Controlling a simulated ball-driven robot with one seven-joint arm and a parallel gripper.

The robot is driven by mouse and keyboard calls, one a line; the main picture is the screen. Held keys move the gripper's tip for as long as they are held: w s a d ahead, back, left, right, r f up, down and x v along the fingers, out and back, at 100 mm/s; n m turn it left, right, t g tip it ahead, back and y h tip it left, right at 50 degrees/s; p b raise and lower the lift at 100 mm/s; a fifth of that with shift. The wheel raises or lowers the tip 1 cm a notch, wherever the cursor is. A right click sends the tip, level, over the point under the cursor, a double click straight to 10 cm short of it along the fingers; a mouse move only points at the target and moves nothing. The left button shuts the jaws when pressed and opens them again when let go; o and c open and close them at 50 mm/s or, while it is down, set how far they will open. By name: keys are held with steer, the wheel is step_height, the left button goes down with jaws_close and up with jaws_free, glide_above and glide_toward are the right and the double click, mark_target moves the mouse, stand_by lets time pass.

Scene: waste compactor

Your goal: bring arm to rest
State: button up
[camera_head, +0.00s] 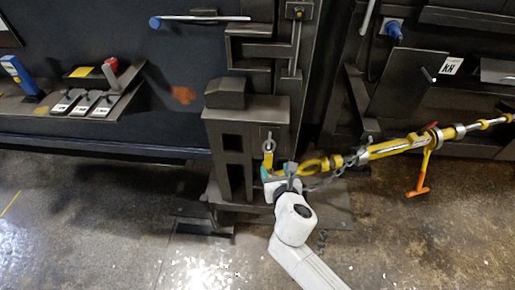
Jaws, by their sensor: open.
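My white arm reaches up from the bottom of the head view. My gripper (279,172) is at its far end, close in front of the dark metal post (246,128). It is small here and its fingers are hard to make out, but it is open. A yellow hook (268,158) hangs on the post just above it. The yellow ring end of a yellow and grey tensioner bar (390,147) lies just right of it. I cannot tell whether the gripper touches the hook or the ring.
A chain (327,179) hangs beneath the bar. An orange handle (417,187) hangs further right. A control ledge with grey levers (83,103) and a blue device (20,77) is at the left. A blue-ended rod (205,18) sits on the wall. The floor (90,220) at lower left is clear.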

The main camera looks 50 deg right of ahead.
steer(key=shift+a, duration=0.1)
steer(key=s+a+f+m+g+y, duration=0.1)
steer(key=s+m+g, duration=0.3)
steer(key=m, duration=0.5)
steer(key=s+f+m+g+y, duration=0.1)
steer(key=s+f+m+g, duration=0.1)
steer(key=s+m, duration=0.6)
steer(key=s+a+m+g+y, duration=0.3)
steer(key=s+a+m+y, duration=0.3)
steer(key=s+a+m, duration=0.2)
steer(key=a+m, duration=0.2)
steer(key=m, duration=0.2)
steer(key=shift+r+g, duration=0.15)
steer(key=shift+g, duration=0.25)
